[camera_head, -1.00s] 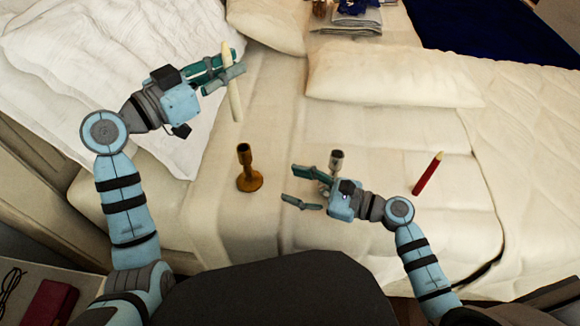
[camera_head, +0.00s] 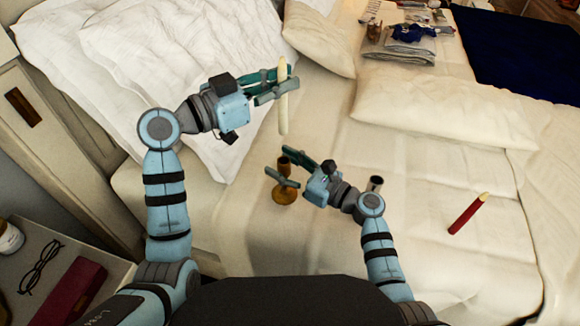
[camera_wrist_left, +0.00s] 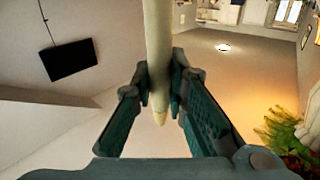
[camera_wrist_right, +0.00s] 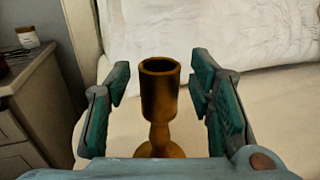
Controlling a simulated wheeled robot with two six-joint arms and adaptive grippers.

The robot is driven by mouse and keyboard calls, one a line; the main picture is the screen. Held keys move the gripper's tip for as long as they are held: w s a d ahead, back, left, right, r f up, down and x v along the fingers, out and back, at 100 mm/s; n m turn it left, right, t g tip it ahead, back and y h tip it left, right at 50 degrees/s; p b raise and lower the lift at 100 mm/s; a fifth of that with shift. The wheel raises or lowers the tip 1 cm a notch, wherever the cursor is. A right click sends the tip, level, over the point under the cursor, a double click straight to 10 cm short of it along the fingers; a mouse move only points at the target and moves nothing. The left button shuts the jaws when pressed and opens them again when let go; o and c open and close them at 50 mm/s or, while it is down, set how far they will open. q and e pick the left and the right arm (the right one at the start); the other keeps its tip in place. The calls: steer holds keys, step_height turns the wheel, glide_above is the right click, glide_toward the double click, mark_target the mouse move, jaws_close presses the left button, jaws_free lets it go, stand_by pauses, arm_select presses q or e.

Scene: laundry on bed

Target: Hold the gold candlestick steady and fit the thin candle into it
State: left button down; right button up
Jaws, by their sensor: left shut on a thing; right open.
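The thin cream candle (camera_head: 283,112) is upright in my left gripper (camera_head: 277,84), which is shut on it above the bed. In the left wrist view the candle (camera_wrist_left: 158,50) runs between the two fingers. The gold candlestick (camera_head: 284,195) stands upright on the bed, below the candle. My right gripper (camera_head: 294,168) is open with its fingers at the candlestick's upper part. In the right wrist view the candlestick's empty cup (camera_wrist_right: 160,88) is between the open fingers, with gaps on both sides.
A red candle (camera_head: 468,214) lies on the bed at the right. A silver holder (camera_head: 375,184) stands behind my right wrist. Pillows (camera_head: 445,105) and folded cloth (camera_head: 400,48) lie farther back. A side table with glasses (camera_head: 40,268) is at lower left.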

mark_target(282, 133)
steer(key=shift+c, duration=0.6)
jaws_close()
arm_select(q)
steer(key=shift+m+g+h, duration=0.5)
steer(key=shift+m+g, duration=0.1)
steer(key=shift+g, duration=0.3)
step_height(282, 133, down, 12)
steer(key=shift+f, duration=0.15)
steer(key=shift+f, duration=0.1)
steer(key=c, duration=1.6)
jaws_free()
